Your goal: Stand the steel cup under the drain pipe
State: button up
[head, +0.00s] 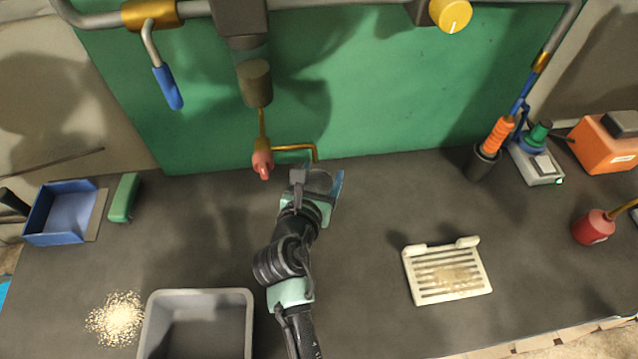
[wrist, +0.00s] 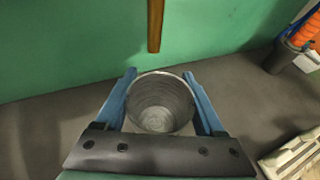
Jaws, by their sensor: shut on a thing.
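The steel cup (wrist: 160,103) stands mouth up between the two blue fingers of my gripper (wrist: 163,100) in the wrist view. I see into its open mouth, and it looks empty. In the head view the cup (head: 319,180) shows partly, at the tip of my gripper (head: 317,188), and the arm hides some of it. The brass drain pipe (head: 296,147) runs right from a red-handled valve (head: 262,163) and bends down near the cup. In the wrist view the pipe's end (wrist: 155,30) hangs just beyond the cup's far rim; its height above the rim is unclear.
A green panel (head: 380,100) stands behind the dark worktop (head: 360,215). A grey bin (head: 198,293), spilled grains (head: 117,318) and a blue dustpan (head: 66,210) are on the left. A white slotted rack (head: 447,270) lies at right.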

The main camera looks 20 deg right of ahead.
aim_at(316, 183)
jog(key=shift+w+d+r, duration=0.1)
jog(key=shift+w+d, duration=0.05)
jog(key=shift+w, duration=0.35)
jog(key=shift+w+d, duration=0.15)
jog(key=shift+w, duration=0.35)
notch_tip(316, 183, down, 3)
jog(key=shift+s+b, duration=0.1)
jog(key=shift+b, duration=0.2)
notch_tip(316, 183, down, 4)
jog(key=shift+r+b, duration=0.1)
jog(key=shift+b, duration=0.45)
jog(key=shift+f, duration=0.2)
jog(key=o, duration=1.5)
jog(key=shift+f, duration=0.15)
jog(key=shift+o, duration=0.2)
